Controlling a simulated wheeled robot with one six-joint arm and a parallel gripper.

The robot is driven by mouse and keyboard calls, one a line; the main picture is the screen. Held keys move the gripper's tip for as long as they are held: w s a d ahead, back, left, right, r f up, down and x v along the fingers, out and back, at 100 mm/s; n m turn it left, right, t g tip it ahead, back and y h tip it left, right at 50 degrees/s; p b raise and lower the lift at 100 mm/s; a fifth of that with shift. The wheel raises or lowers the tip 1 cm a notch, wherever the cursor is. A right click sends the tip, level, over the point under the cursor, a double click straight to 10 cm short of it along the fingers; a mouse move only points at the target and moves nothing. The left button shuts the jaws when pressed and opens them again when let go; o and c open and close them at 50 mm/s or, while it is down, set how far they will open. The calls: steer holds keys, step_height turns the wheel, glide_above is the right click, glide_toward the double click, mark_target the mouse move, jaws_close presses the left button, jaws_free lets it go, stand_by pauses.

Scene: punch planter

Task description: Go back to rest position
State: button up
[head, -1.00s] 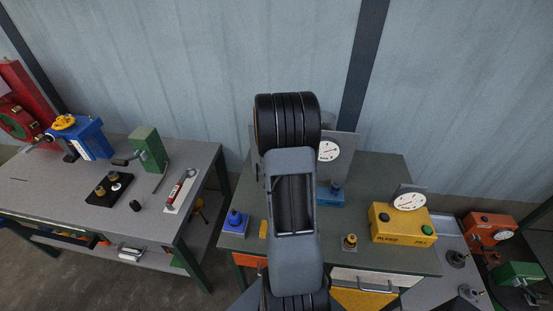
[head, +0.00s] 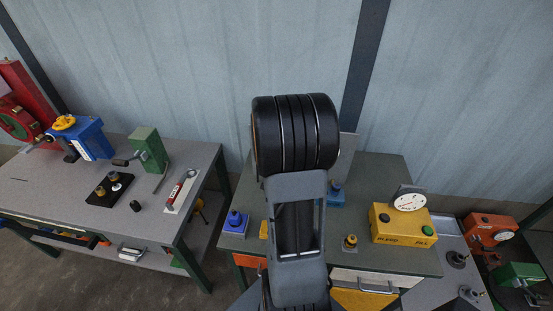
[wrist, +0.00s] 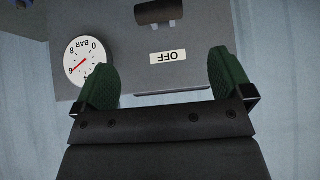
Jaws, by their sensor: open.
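My gripper (wrist: 168,85) shows in the wrist view with its two green fingers spread apart and nothing between them. In front of it is a grey panel (wrist: 203,28) with a white OFF label (wrist: 175,57), a dark round knob or bar (wrist: 158,12) and a white BAR gauge (wrist: 88,61). The view is upside down there. In the head view my raised arm stands in the middle and hides my gripper and most of the panel; only the panel's right edge (head: 347,158) shows.
The green-grey table (head: 385,172) holds a yellow box (head: 400,224) with a gauge, a blue-based part (head: 235,221) and a small brass part (head: 350,242). A grey bench (head: 60,178) at left carries a blue machine (head: 92,137) and a green block (head: 148,149). A wall stands behind.

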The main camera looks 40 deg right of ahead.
stand_by(0.4)
steer(key=w+a+r+n+t+y+b, duration=0.1)
steer(key=a+y, duration=0.2)
steer(key=a, duration=0.5)
steer(key=w+a+r+n+t+y, duration=0.1)
steer(key=a+r+y, duration=0.1)
steer(key=a+y, duration=0.35)
steer(key=s+a+r+n+g+h+b, duration=0.1)
steer(key=s+a+r+n, duration=0.2)
steer(key=s+a, duration=0.3)
steer(key=s+a+r+n+h+b, duration=0.1)
steer(key=s+a+n, duration=0.4)
steer(key=a, duration=0.5)
steer(key=shift+s+r+g+b, duration=0.4)
steer(key=shift+s+r+b, duration=0.35)
steer(key=shift+r, duration=0.3)
